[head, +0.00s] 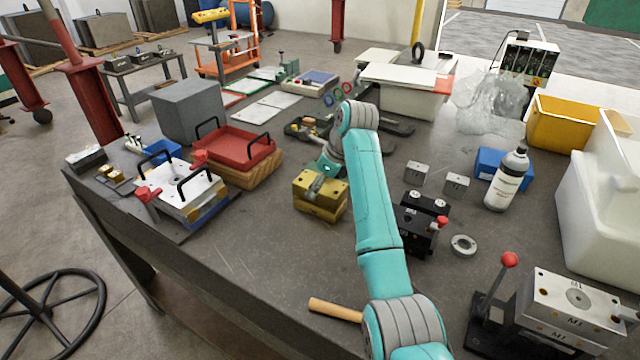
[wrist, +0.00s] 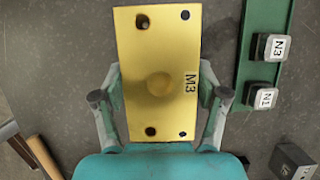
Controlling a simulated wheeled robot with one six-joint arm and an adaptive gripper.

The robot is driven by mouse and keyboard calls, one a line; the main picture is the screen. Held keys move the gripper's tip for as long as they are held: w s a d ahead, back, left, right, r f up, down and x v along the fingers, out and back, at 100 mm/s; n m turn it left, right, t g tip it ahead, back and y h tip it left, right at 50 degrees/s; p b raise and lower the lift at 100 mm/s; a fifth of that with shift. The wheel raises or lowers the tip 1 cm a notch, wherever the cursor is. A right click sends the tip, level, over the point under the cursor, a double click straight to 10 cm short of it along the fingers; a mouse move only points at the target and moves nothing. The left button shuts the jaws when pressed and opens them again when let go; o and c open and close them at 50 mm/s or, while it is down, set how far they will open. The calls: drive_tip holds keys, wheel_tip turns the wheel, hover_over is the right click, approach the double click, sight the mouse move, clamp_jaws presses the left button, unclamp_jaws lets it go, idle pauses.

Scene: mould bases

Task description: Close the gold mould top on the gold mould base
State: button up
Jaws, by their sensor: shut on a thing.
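The gold mould top (wrist: 160,50) fills the middle of the wrist view, a gold plate marked M3 with holes near its corners and a round shallow spot at its centre. My gripper (wrist: 160,95) has one finger at each long side of it and is shut on it. In the head view, the gold mould top (head: 335,187) is above the gold mould base (head: 318,211), with a dark seam between them. They look roughly lined up. I cannot tell whether they are fully in contact. In the wrist view the base is hidden under the top.
Black clamp blocks (head: 415,232), a grey ring (head: 463,245) and small steel blocks (head: 416,172) lie to the right. A red tray (head: 232,148) and a white-topped mould (head: 180,190) stand left. A wooden handle (head: 335,310) lies in front. The table front-left of the gold mould is clear.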

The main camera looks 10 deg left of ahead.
drive_tip(key=shift+r, duration=0.1)
drive_tip(key=o, duration=1.7)
drive_tip(key=shift+c, duration=0.2)
drive_tip(key=shift+o, duration=1)
